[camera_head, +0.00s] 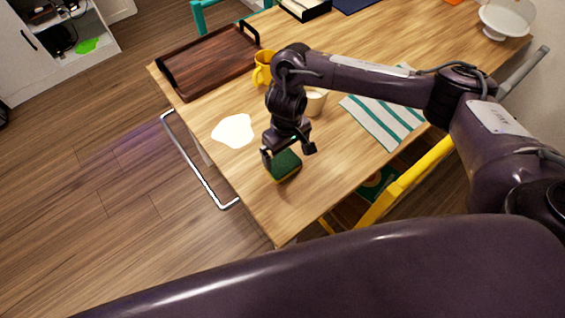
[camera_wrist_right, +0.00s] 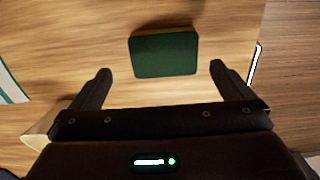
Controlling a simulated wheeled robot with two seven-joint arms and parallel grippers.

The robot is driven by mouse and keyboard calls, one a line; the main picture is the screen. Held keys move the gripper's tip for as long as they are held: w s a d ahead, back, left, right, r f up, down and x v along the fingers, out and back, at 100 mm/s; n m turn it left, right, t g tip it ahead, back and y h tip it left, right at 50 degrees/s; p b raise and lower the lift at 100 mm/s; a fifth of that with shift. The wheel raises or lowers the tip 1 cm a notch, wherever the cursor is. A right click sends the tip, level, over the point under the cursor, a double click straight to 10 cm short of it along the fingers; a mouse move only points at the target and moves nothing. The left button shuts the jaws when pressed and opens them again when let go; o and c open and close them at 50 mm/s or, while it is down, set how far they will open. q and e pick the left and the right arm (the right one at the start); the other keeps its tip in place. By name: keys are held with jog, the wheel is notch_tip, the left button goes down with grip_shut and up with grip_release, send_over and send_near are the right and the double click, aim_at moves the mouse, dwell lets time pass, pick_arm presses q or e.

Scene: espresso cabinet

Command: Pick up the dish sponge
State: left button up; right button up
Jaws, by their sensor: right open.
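The dish sponge (camera_head: 284,168) lies on the wooden table near its front corner, dark green on top with a yellowish edge. In the right wrist view the sponge (camera_wrist_right: 164,54) sits ahead of the fingertips, roughly centred between them. My right gripper (camera_head: 288,154) is open just above the sponge and hides part of it. In the wrist view its two fingers (camera_wrist_right: 160,73) are spread apart with nothing between them. My left gripper is not in view.
A white puddle-like patch (camera_head: 234,130) lies left of the sponge. A yellow mug (camera_head: 264,68), a pale cup (camera_head: 315,103) and a striped towel (camera_head: 383,122) are nearby. A wooden tray (camera_head: 210,62) lies farther back. The table's front corner is close.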

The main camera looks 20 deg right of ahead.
aim_at(284, 163)
jog(key=f, duration=0.6)
jog(key=shift+w+a+p, duration=0.15)
jog(key=shift+a+p, duration=0.15)
jog(key=shift+p, duration=0.05)
jog(key=shift+r, duration=0.1)
jog(key=c, duration=0.8)
